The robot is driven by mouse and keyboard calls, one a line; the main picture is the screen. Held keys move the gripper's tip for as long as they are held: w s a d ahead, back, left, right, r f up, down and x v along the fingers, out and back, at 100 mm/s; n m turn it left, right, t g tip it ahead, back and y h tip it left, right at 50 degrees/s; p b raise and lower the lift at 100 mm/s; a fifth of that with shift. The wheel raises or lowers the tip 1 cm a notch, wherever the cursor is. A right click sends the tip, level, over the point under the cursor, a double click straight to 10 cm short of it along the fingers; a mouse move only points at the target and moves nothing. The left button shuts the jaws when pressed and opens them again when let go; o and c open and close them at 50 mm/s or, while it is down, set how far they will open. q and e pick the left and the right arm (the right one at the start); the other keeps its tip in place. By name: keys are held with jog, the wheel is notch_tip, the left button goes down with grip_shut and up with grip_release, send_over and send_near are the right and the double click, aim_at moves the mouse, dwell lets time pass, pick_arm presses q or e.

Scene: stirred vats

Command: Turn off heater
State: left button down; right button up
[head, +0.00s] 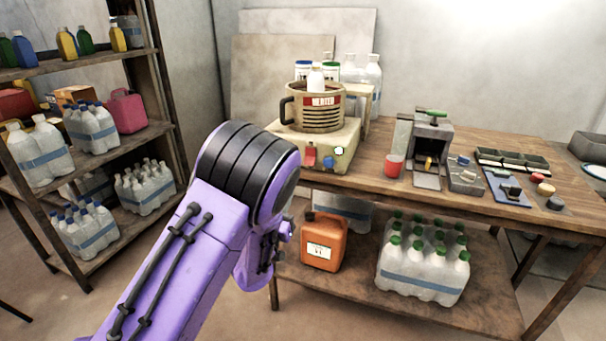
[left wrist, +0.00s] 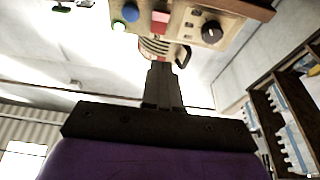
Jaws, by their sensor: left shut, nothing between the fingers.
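The heater (head: 338,166) is a beige box at the left end of the wooden table. Its front carries a red switch (head: 310,156), a blue knob (head: 329,163) and a pale round light (head: 340,150). My left gripper (left wrist: 161,68) is shut and empty, pointing toward the heater front, apparently not touching. My forearm hides it in the head view.
A grey machine (head: 432,145), a red cup (head: 394,165) and a blue board (head: 507,188) stand further right on the table. An orange jug (head: 324,240) and bottled packs (head: 424,268) sit on the lower shelf. A shelf rack (head: 165,95) stands left.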

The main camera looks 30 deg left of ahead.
pick_arm(q)
jog(key=p, duration=0.2)
send_near(310, 156)
notch_tip(310, 156, up, 2)
jog(key=w, duration=0.2)
jog(key=w+a+f, duration=0.1)
jog(key=w, duration=0.1)
jog(key=shift+w+a+f, duration=0.25)
jog(key=shift+w+f, duration=0.05)
